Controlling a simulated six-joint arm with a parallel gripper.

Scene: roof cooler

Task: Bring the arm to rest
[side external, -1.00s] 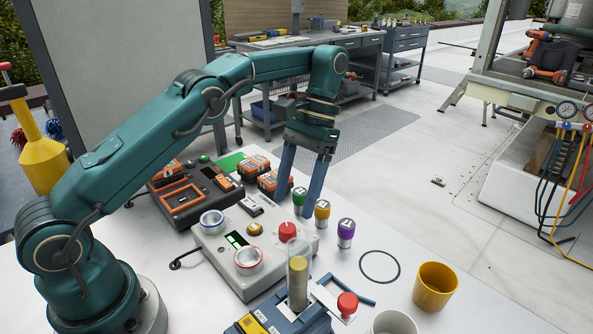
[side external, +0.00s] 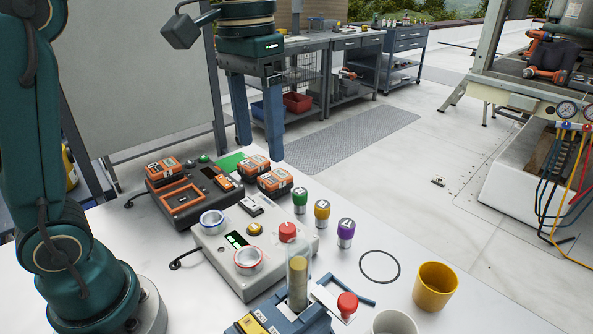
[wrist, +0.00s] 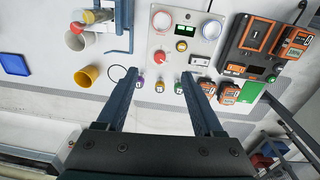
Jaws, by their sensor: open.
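My gripper (side external: 259,150) is open and empty, raised above the back of the white table (side external: 150,262) with its fingers pointing down. In the side external view it hangs behind the black and orange charger (side external: 184,195). In the wrist view my gripper (wrist: 158,88) has its two fingers spread wide, with the table far below and nothing between them in grasp. My arm is folded upright at the left of the side external view, and its upper part is cut off by the frame.
A grey device (side external: 226,252) with dials, colored cylinders such as the purple one (side external: 346,233), a black ring (side external: 380,266), a yellow cup (side external: 435,287) and a blue fixture with a clear tube (side external: 298,280) stand on the table. A workbench (side external: 345,45) is behind. Air around my gripper looks clear.

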